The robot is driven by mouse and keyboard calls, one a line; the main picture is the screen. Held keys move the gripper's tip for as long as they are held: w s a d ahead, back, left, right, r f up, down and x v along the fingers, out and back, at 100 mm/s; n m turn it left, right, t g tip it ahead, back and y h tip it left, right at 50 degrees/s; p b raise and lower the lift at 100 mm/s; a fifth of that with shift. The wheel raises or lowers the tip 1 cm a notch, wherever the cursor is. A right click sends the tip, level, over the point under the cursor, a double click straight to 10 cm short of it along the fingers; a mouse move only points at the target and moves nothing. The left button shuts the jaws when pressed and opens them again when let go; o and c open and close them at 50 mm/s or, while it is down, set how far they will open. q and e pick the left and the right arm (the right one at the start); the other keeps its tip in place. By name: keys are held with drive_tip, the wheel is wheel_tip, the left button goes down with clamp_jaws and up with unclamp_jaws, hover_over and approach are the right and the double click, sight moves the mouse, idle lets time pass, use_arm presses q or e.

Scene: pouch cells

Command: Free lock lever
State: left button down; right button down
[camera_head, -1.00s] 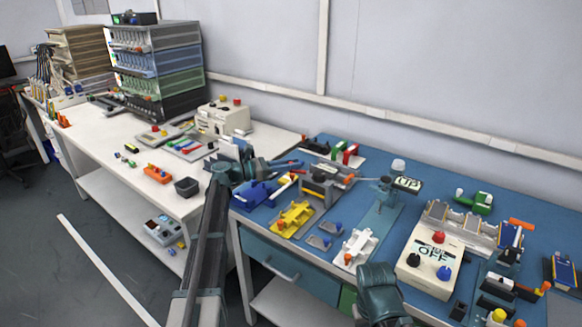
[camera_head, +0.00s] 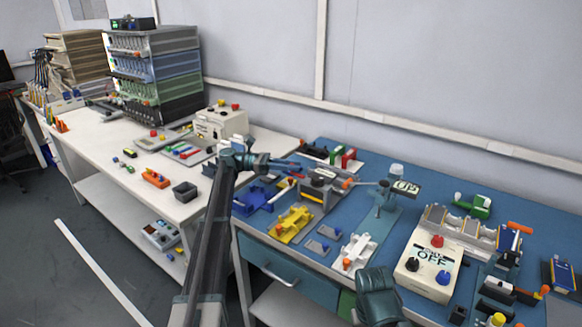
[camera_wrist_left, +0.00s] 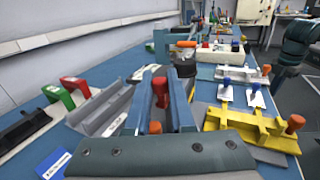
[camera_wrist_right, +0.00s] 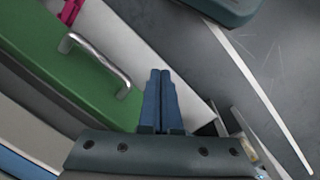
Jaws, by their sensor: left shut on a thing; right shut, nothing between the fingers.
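My left gripper (camera_head: 292,166) reaches in from the left over the near left part of the blue bench. In the left wrist view its blue fingers (camera_wrist_left: 160,115) are shut on a red lever (camera_wrist_left: 158,88), which stands upright between them; I take it for the lock lever. The fingers hide its lower part. A grey channel-shaped holder (camera_wrist_left: 108,108) lies beside the fingers. In the right wrist view my right gripper (camera_wrist_right: 160,100) is shut and empty, with its fingers together in front of the bench's green drawer front (camera_wrist_right: 50,65).
A yellow fixture (camera_head: 292,224), a white fixture (camera_head: 357,252) and a grey clamp device (camera_head: 322,184) stand close by on the blue bench. A cream control box (camera_head: 428,266) is at the right. The floor in front is clear.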

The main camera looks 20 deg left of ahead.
idle(0.3)
use_arm(q)
drive_tip(key=c, duration=0.8)
unclamp_jaws()
drive_tip(key=shift+o, duration=0.2)
drive_tip(key=s+a, duration=0.1)
drive_tip(key=a, duration=1.2)
drive_tip(key=shift+a, duration=0.3)
